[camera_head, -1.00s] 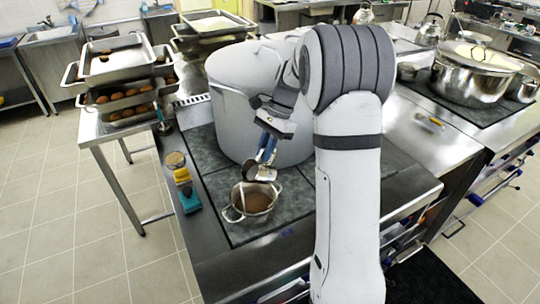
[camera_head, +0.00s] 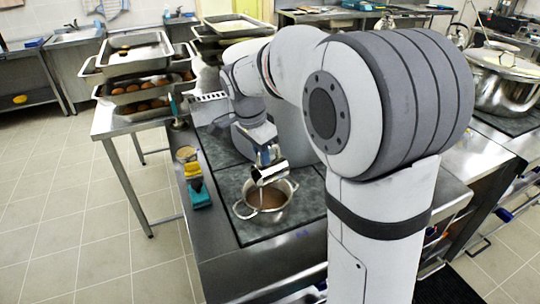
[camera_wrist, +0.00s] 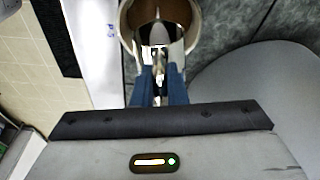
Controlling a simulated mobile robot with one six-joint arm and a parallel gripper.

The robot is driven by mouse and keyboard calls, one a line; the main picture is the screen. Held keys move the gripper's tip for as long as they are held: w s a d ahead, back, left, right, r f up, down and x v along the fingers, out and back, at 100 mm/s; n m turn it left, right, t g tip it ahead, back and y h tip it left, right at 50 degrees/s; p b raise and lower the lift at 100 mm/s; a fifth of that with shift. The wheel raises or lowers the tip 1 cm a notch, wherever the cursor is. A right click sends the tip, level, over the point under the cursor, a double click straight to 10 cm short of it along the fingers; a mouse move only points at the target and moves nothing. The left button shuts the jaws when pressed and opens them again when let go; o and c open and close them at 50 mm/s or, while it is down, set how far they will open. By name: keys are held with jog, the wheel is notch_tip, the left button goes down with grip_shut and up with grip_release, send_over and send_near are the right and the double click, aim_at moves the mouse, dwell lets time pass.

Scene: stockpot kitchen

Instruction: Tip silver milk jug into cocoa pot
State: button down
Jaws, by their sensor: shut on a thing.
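The cocoa pot (camera_head: 281,211) is a small two-handled metal pot with brown cocoa in it, on the dark cooktop. My gripper (camera_head: 268,156) is shut on the silver milk jug (camera_head: 270,175) and holds it just above the pot's far side.
Stacked trays (camera_head: 134,60) stand at the back left.

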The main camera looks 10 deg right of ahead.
jog(key=shift+s+a+f+t+h+b, duration=0.1)
jog(key=shift+s+a+t+h+b, duration=0.25)
jog(key=shift+a+h+b, duration=0.5)
jog(key=shift+s+a+f+t+h+b, duration=0.1)
jog(key=shift+s+a+t+h+b, duration=0.3)
jog(key=shift+b, duration=0.6)
jog(key=a+h+b, duration=0.1)
jog(key=b, duration=0.1)
jog(key=a+t+h+b, duration=0.1)
jog(key=b, duration=0.1)
jog(key=shift+s+a+f+h+b, duration=0.15)
jog(key=shift+s+a+h+b, duration=0.15)
jog(key=shift+s+h+b, duration=0.1)
dwell(1.2)
